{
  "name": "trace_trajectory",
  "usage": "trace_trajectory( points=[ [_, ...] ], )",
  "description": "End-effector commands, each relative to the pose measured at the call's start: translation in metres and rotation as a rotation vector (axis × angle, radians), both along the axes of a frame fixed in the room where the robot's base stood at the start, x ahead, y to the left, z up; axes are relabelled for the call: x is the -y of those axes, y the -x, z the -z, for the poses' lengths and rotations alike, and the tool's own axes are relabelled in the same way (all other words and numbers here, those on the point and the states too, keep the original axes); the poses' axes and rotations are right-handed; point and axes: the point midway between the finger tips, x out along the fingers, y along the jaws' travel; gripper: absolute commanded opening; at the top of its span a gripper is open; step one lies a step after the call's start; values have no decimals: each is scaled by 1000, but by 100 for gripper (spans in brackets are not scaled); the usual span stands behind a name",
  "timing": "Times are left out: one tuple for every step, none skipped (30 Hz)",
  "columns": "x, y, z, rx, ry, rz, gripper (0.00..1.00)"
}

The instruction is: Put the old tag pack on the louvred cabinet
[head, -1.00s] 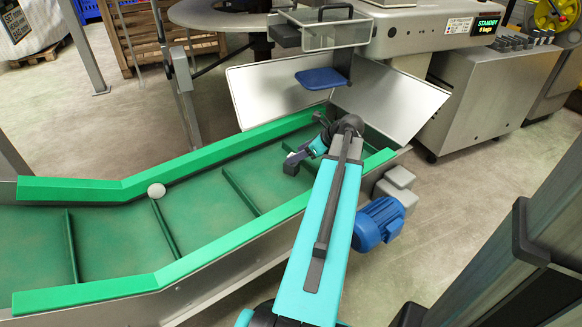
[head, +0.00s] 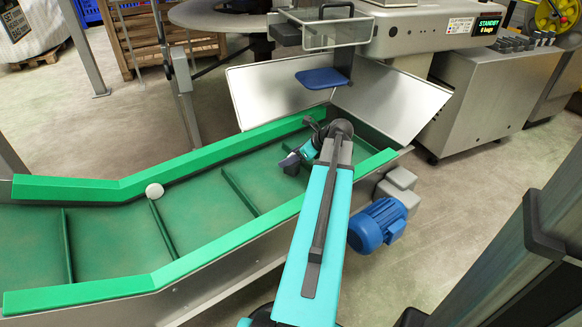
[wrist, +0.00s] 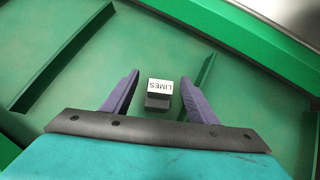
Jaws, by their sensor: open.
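A small dark block with a white label reading LIMES (wrist: 159,92), which may be the old tag pack, shows in the wrist view against the green conveyor belt (wrist: 110,25). It is between the two purple fingers of my gripper (wrist: 158,92), with a gap on each side. My gripper (head: 290,163) is open over the upper end of the belt in the head view, where I cannot make out the block. A grey metal cabinet (head: 490,110) stands at the upper right with dark items on top; I cannot make out louvres on it.
A flared metal hopper (head: 390,100) and blue pad (head: 321,78) rise behind. A blue motor (head: 377,224) sits at the near side.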

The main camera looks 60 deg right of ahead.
Motion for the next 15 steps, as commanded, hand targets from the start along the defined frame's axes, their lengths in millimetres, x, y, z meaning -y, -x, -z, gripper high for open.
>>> trace_trajectory(
  points=[
    [0,0,0,0,0,0,53],
    [0,0,0,0,0,0,51],
    [0,0,0,0,0,0,45],
    [0,0,0,0,0,0,40],
    [0,0,0,0,0,0,35],
    [0,0,0,0,0,0,28],
    [0,0,0,0,0,0,23],
    [0,0,0,0,0,0,18],
    [0,0,0,0,0,0,11],
    [0,0,0,0,0,0,7],
    [0,0,0,0,0,0,4],
    [0,0,0,0,0,0,4],
    [0,0,0,0,0,0,4],
    [0,0,0,0,0,0,4],
    [0,0,0,0,0,0,4]
  ],
)
